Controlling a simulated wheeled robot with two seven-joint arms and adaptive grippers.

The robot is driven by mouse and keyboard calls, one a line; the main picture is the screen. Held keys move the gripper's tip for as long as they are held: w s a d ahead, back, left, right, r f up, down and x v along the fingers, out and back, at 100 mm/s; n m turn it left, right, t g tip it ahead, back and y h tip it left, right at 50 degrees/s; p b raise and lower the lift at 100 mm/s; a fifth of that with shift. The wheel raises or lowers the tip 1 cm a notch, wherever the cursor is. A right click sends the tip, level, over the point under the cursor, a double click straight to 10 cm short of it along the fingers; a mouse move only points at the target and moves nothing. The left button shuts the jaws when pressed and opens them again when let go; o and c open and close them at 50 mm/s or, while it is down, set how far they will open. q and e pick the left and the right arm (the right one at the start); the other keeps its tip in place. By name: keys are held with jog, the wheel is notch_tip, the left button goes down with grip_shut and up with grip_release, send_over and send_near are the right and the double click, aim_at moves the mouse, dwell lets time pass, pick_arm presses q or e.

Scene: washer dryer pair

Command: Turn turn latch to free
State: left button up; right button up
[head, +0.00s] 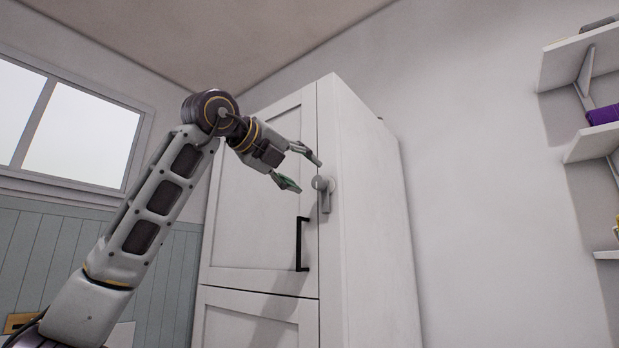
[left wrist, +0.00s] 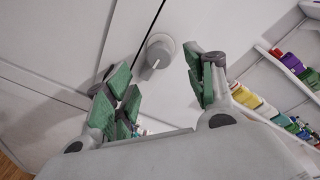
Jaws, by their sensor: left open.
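The turn latch (head: 323,190) is a grey round knob with a lever hanging down, at the front edge of the tall white cabinet (head: 365,220), beside the door seam. My left gripper (head: 306,176) is open and empty, its fingers just left of the latch in the head view. In the left wrist view the latch (left wrist: 158,54) shows between and beyond the green finger pads of the left gripper (left wrist: 160,85), apart from them. The cabinet's upper door (head: 255,220) is closed. My right gripper is not in view.
A black bar handle (head: 301,244) stands out from the upper door below the latch. Wall shelves (head: 585,145) with a purple item are at the right. A window (head: 70,130) is at the left.

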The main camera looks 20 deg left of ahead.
pick_arm(q)
jog(key=v, duration=0.4)
jog(key=shift+s+a, duration=0.1)
jog(key=shift+s, duration=0.25)
dwell(0.5)
